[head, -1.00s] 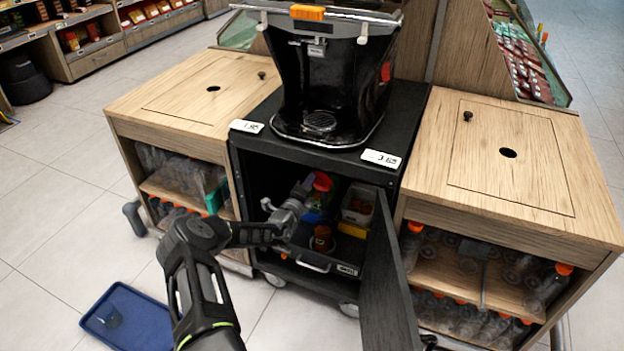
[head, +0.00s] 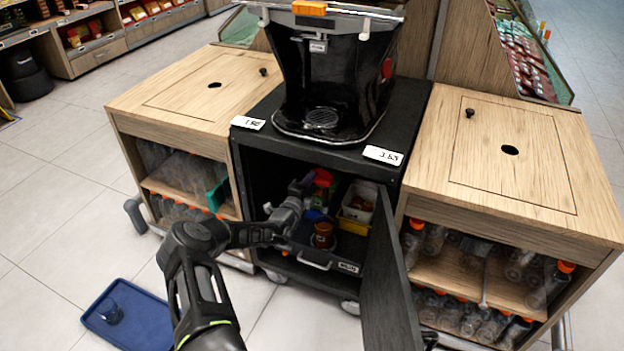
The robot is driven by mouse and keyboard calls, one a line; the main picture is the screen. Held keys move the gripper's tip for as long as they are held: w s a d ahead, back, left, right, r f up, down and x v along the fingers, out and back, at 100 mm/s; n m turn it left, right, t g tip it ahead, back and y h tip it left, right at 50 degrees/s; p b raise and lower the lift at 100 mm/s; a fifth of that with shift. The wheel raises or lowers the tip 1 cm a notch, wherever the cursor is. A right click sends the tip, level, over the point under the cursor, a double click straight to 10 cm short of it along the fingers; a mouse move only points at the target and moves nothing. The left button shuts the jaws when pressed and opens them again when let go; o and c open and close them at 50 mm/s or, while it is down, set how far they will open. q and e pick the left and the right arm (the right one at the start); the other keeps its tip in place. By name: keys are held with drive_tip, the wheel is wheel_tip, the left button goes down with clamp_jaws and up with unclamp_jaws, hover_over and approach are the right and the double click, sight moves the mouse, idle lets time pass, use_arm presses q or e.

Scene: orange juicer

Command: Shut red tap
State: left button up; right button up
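A red rounded part (head: 323,178), which may be the red tap, shows inside the open black cabinet under the juicer. It is small and partly in shadow, so its handle position cannot be told. My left gripper (head: 306,186) reaches into the cabinet from the left, with its tips just left of the red part. Whether they touch it, and whether the fingers are open or shut, I cannot tell. My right gripper is not clearly in view.
The black juicer (head: 335,80) stands on the cabinet (head: 405,112). Its open door (head: 388,290) stands to the right of the opening. An orange-brown jar (head: 323,236) and a white container (head: 358,202) are inside. A blue tray (head: 145,325) with a glass lies on the floor.

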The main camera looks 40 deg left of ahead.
use_arm(q)
drive_tip(key=o, duration=0.5)
drive_tip(key=shift+c, duration=0.2)
drive_tip(key=shift+s+d, duration=0.15)
drive_tip(key=shift+s, duration=0.35)
drive_tip(key=p+v, duration=0.2)
drive_tip(key=v, duration=0.4)
drive_tip(key=shift+s, duration=0.4)
drive_tip(key=shift+d+f, duration=0.1)
